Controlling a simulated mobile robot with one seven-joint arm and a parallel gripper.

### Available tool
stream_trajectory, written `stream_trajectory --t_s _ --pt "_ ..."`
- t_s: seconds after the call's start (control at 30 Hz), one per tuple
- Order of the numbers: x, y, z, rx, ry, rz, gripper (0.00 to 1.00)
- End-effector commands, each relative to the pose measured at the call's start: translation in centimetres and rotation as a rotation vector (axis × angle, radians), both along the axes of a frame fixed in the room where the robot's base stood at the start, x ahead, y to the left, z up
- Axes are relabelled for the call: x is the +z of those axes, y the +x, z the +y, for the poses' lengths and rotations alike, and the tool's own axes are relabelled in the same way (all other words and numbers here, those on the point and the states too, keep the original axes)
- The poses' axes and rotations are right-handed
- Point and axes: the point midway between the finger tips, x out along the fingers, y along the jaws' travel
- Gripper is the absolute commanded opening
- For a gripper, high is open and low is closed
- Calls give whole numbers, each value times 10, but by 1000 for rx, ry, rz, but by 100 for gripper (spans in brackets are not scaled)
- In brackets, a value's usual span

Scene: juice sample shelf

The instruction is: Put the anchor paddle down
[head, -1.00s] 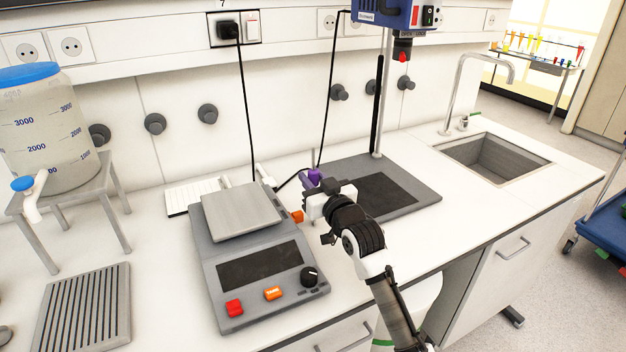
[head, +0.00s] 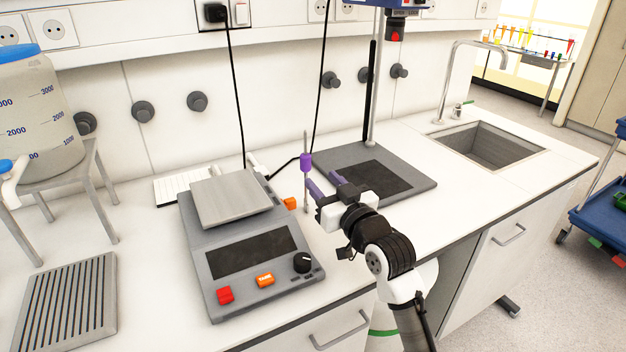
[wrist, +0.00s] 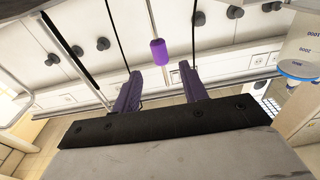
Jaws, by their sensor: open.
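The anchor paddle is a thin upright grey shaft with a purple collar (head: 305,162). It stands on the white bench, just right of the scale, and its lower end is too small to make out clearly. My gripper (head: 322,180) is open and empty, with purple fingers, to the right of the shaft and slightly below the collar. In the wrist view the purple collar (wrist: 158,51) shows beyond and between the spread fingertips (wrist: 160,75), apart from both.
A scale (head: 245,250) with a steel plate is left of my gripper. A stirrer stand with a grey base (head: 415,188) is behind it. A small orange block (head: 290,203) is near the shaft. A sink (head: 487,146) is at right, and a grooved grey tray (head: 68,305) at left.

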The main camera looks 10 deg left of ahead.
Motion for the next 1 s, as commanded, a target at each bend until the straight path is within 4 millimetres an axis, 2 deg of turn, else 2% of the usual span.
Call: stream_trajectory --t_s 0.1,0.27,1.0 --pt "-3 -14 -11 -3 2 0 43" --pt "-2 -22 -16 -1 1 1 43" --pt "-1 -23 -16 0 0 1 43"
